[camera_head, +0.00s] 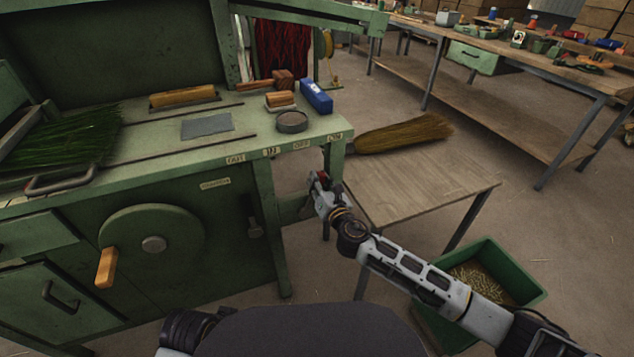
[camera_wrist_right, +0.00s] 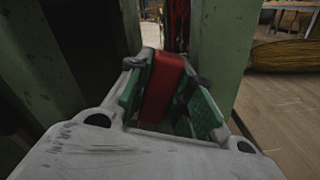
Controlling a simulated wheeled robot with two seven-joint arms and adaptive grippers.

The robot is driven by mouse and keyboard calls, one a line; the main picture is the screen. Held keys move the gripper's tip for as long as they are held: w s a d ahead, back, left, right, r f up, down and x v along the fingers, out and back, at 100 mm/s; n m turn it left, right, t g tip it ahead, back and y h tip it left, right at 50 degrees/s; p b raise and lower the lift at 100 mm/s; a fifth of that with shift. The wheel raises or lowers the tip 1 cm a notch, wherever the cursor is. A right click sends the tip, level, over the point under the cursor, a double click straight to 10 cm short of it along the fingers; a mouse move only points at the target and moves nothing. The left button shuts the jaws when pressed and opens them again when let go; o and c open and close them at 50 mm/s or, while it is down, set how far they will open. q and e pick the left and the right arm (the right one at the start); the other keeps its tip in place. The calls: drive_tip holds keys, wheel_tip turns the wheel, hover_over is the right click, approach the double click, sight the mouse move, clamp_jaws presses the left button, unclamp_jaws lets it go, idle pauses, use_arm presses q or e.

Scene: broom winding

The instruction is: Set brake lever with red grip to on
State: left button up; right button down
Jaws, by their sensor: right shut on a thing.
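The red grip (camera_wrist_right: 162,85) of the brake lever stands between the green-padded fingers of my right gripper (camera_wrist_right: 165,95) in the right wrist view. The gripper is shut on it. In the head view my right gripper (camera_head: 321,184) is at the right front corner of the green bench (camera_head: 225,150), below the edge labels OFF and ON and nearer to ON. Only a little red shows there. The lever's shaft is hidden, so its exact setting cannot be told. My left gripper is not in view.
A wooden side table (camera_head: 420,180) with a broom head (camera_head: 405,134) stands right of the gripper. A green bin (camera_head: 520,270) is on the floor below my right forearm. A crank wheel (camera_head: 150,240) with a wooden handle is on the bench front. Open floor lies farther right.

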drive_tip(key=c, duration=1.2)
unclamp_jaws()
drive_tip(key=shift+c, duration=0.2)
drive_tip(key=v, duration=0.8)
drive_tip(key=shift+a, duration=0.1)
